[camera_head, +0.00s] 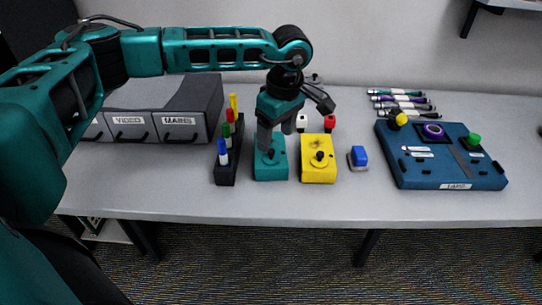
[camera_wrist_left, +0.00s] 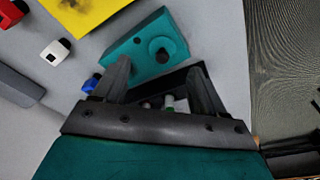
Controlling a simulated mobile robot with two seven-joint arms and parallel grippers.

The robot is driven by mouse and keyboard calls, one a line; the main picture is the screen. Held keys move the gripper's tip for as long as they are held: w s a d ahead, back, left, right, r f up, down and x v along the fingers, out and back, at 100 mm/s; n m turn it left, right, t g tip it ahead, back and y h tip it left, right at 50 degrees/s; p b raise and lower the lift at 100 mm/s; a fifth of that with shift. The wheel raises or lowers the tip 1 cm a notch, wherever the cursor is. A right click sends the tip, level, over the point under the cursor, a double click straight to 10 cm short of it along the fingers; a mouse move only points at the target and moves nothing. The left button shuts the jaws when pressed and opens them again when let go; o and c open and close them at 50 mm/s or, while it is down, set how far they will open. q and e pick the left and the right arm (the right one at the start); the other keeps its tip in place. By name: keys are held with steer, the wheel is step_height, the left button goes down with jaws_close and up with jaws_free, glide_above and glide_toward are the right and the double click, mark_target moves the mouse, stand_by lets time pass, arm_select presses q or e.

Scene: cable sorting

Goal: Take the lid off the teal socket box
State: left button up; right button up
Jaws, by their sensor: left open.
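The teal socket box (camera_head: 272,171) stands on the table between the black rack and the yellow box. Its lid has a dark round knob (camera_head: 269,154) on top and appears to be in place. In the left wrist view the teal box (camera_wrist_left: 140,40) and its knob (camera_wrist_left: 163,57) lie ahead of the fingertips. My left gripper (camera_head: 275,139) points down over the back of the box, its fingers apart and empty. The left wrist view shows the gripper (camera_wrist_left: 160,64) with the knob seen between its two fingertips. I cannot tell whether a finger touches the box. My right gripper is not in view.
A yellow box (camera_head: 319,170) with a knob stands close on the right. A black rack (camera_head: 226,172) of coloured plugs stands close on the left. White (camera_head: 302,121) and red (camera_head: 329,122) pieces stand behind. A blue piece (camera_head: 360,156) and blue panel (camera_head: 455,178) are farther right. Grey drawers (camera_head: 185,119) stand left.

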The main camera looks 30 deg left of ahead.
mark_target(272, 151)
arm_select(q)
steer(key=shift+s+a+f, duration=0.1)
steer(key=shift+a+f, duration=0.15)
steer(key=shift+f, duration=1.1)
steer(key=shift+s+a+f, duration=0.1)
steer(key=shift+a+f, duration=0.1)
steer(key=shift+f, duration=1.15)
steer(key=shift+c, duration=0.4)
steer(key=shift+w, duration=0.1)
steer(key=c, duration=1)
